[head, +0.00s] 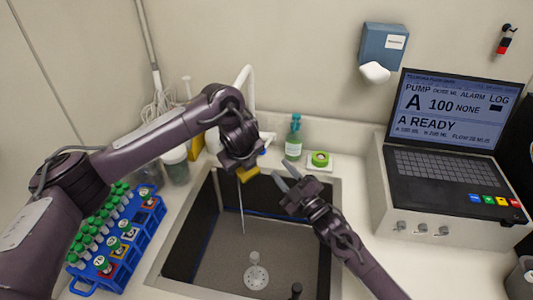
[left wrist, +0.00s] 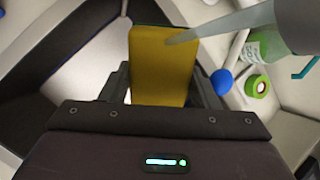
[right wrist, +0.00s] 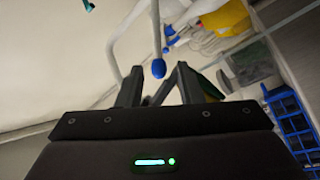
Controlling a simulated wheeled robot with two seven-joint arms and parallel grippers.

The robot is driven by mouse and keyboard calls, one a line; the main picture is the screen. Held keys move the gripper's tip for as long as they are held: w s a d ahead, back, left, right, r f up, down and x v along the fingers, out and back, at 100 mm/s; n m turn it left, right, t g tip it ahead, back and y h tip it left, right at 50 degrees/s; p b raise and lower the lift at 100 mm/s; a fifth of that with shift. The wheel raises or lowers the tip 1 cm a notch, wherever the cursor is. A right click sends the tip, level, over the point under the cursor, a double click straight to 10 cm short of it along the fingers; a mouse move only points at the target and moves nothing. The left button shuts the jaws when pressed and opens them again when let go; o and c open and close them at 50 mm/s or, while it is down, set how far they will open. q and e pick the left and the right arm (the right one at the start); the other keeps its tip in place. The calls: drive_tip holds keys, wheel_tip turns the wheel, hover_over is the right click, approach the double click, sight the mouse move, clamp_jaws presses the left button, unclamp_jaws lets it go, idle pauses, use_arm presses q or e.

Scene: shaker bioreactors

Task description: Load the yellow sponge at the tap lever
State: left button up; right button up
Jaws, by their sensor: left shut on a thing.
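My left gripper (head: 242,165) is shut on the yellow sponge (head: 248,174), above the back of the sink near the white tap (head: 246,84). In the left wrist view the sponge (left wrist: 160,72) stands between the fingers, and a pale tapered shape crosses in front of it. The blue knob at the tap, seemingly its lever end, shows right of the sponge in the left wrist view (left wrist: 222,82). My right gripper (head: 286,178) is open and empty over the sink's back right. In the right wrist view the blue knob (right wrist: 158,68) appears beyond and between its fingertips.
The sink (head: 210,270) lies below both grippers. A green bottle (head: 293,140) and a green tape roll (head: 320,159) stand behind it. A blue tube rack (head: 130,245) is at left, and a pump console (head: 455,165) at right.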

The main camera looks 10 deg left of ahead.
sight(268, 143)
drive_tip(key=x, duration=0.8)
drive_tip(key=shift+w+y, duration=0.3)
drive_tip(key=shift+y, duration=0.1)
drive_tip(key=shift+r, duration=0.15)
clamp_jaws()
drive_tip(key=shift+r, duration=0.1)
